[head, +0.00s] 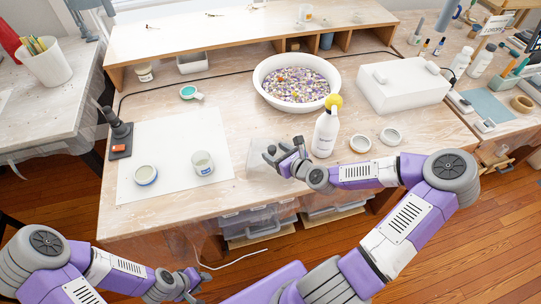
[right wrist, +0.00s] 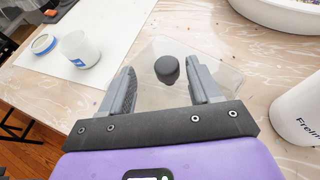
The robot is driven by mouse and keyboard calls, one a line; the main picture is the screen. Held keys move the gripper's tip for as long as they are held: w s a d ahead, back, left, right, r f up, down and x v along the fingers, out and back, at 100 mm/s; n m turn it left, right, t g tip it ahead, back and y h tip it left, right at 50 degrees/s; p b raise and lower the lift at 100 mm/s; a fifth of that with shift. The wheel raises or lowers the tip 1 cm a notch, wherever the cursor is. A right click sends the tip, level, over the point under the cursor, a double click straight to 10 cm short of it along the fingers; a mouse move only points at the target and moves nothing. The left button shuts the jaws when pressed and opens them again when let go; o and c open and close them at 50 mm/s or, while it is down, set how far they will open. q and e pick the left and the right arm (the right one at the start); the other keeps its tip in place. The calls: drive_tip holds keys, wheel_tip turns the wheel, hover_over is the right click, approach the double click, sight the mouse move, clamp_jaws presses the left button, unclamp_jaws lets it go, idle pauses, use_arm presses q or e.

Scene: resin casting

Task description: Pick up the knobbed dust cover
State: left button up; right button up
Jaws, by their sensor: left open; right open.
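The knobbed dust cover (head: 257,163) is a clear box with a dark round knob, standing on the worktable right of the white sheet. In the right wrist view the cover's black knob (right wrist: 167,69) shows between and slightly beyond my fingertips, with the faint clear top around it. My right gripper (head: 278,153) is open and over the cover; it also shows in the right wrist view (right wrist: 163,77), with a gap on both sides of the knob. My left gripper (head: 193,282) is open and empty, low in front of the table. Whether the right fingers touch the cover cannot be told.
A white bottle with a yellow top (head: 325,132) stands close right of my right gripper. Beyond are a bowl of chips (head: 262,72) and a white box (head: 403,88). A cup (head: 202,163) and jar (head: 145,174) stand on the white sheet (head: 165,142).

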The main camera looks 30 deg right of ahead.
sight(275, 151)
drive_tip(key=x, duration=0.1)
drive_tip(key=b+x, duration=0.1)
drive_tip(key=x, duration=0.1)
drive_tip(key=b+x, duration=0.1)
drive_tip(key=shift+w+d+f, duration=0.15)
drive_tip(key=shift+d+f, duration=0.2)
drive_tip(key=shift+f, duration=0.05)
drive_tip(key=shift+w+b, duration=0.4)
drive_tip(key=shift+w, duration=0.1)
drive_tip(key=shift+c, duration=0.4)
drive_tip(key=c, duration=1)
